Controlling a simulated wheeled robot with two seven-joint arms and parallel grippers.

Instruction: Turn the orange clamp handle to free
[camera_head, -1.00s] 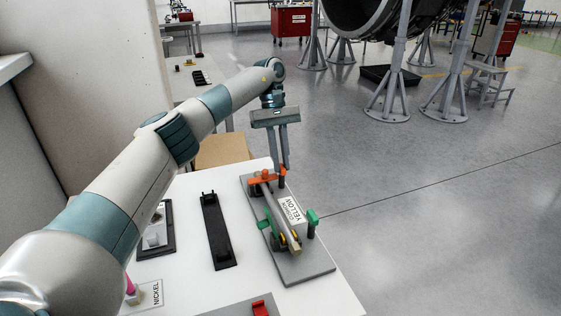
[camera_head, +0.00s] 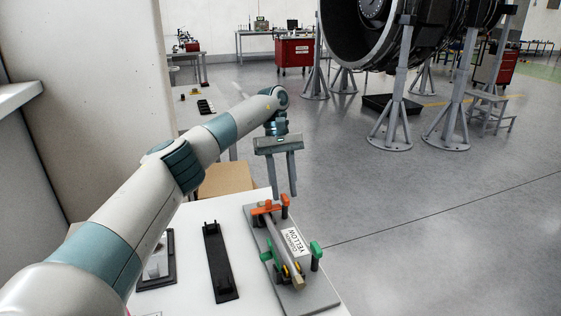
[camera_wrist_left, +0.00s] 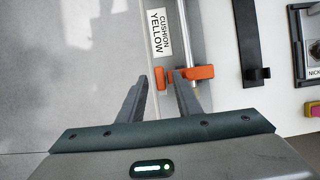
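The orange clamp handle (camera_head: 266,208) is at the far end of a grey fixture plate on the white table. It lies across one end of a long rod, and a smaller orange-topped post (camera_head: 285,199) stands beside it. The handle (camera_wrist_left: 197,73) also shows in the left wrist view. My left gripper (camera_head: 284,193) points down at this end, fingers apart, with nothing visibly clamped. In the left wrist view the fingertips (camera_wrist_left: 158,80) lie either side of the smaller orange piece; contact is unclear. My right gripper is not in view.
Green clamp parts (camera_head: 316,248) and a label reading "CUSHION YELLOW" (camera_head: 294,242) are on the same fixture. A black rack (camera_head: 219,262) lies to its left. Open floor lies to the right, beyond the table edge.

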